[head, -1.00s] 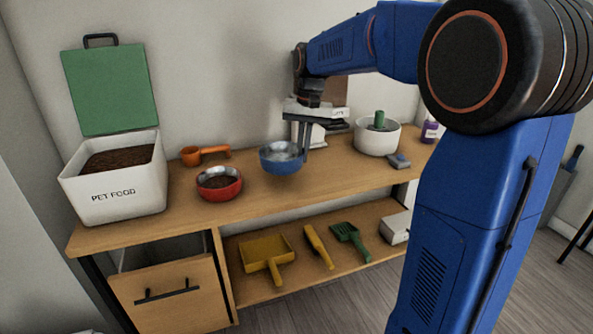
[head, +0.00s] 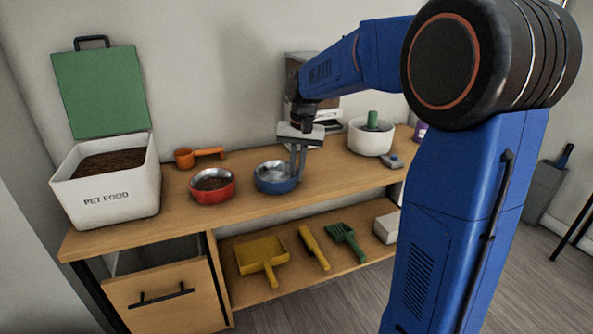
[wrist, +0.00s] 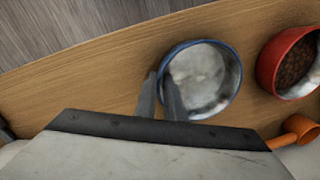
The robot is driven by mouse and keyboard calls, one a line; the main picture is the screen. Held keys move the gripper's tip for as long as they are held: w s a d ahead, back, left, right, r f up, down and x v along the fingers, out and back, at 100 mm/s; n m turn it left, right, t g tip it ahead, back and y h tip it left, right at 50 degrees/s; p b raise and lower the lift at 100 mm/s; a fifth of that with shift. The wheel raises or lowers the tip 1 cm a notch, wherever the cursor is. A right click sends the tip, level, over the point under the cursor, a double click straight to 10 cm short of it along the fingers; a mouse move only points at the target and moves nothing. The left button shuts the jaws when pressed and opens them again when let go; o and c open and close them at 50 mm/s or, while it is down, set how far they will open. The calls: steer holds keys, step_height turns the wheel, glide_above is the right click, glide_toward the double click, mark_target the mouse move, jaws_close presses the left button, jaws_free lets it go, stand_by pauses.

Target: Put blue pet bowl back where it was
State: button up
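The blue pet bowl (head: 275,188) is upright on the wooden counter, to the right of the red bowl (head: 213,196). It looks empty, with a bare metal inside. My gripper (head: 297,172) points down at the bowl's right side. In the wrist view the two fingers (wrist: 160,82) straddle the blue bowl's rim (wrist: 238,72), one inside and one outside. They are close together and look shut on the bowl's wall.
The pet food bin (head: 105,190) stands open at the left, and an orange scoop (head: 197,156) lies behind the red bowl. A white pot (head: 370,140) and small grey-blue item (head: 392,161) are at the right. Bare counter lies in front of the bowls.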

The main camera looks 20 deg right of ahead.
steer(key=shift+o, duration=0.9)
step_height(320, 180, up, 12)
steer(key=d, duration=0.1)
steer(key=s+n+t, duration=0.1)
steer(key=s, duration=0.8)
steer(key=s+f+n+t, duration=0.1)
steer(key=s+f, duration=0.3)
steer(key=s, duration=0.4)
steer(key=s+a+f+n+t, duration=0.1)
steer(key=s+f, duration=0.4)
steer(key=s, duration=0.2)
steer(key=s+f+n+t+h, duration=0.1)
steer(key=s+f, duration=0.4)
steer(key=s, duration=0.3)
steer(key=shift+s+a+f+n, duration=0.15)
steer(key=shift+s+n, duration=0.2)
steer(key=shift+n, duration=0.05)
